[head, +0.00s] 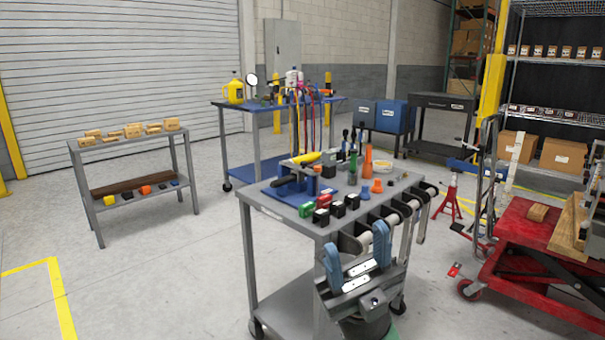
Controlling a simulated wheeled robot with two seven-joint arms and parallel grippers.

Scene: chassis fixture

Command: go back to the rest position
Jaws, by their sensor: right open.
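My right gripper (357,257) is at the bottom, right of centre, in the head view. Its two blue-grey fingers stand apart with nothing seen between them, so it is open and empty. It shows in front of the near edge of the grey tool cart (270,203), covering part of the cart's front; I cannot tell the exact gap. My left gripper is not in view.
The cart holds a blue fixture (292,187), a yellow tool (307,158), orange cones and small blocks. Black holders (405,207) line its right edge. A red lift table (525,235) stands right, a low grey table (130,140) left. Floor at lower left is clear.

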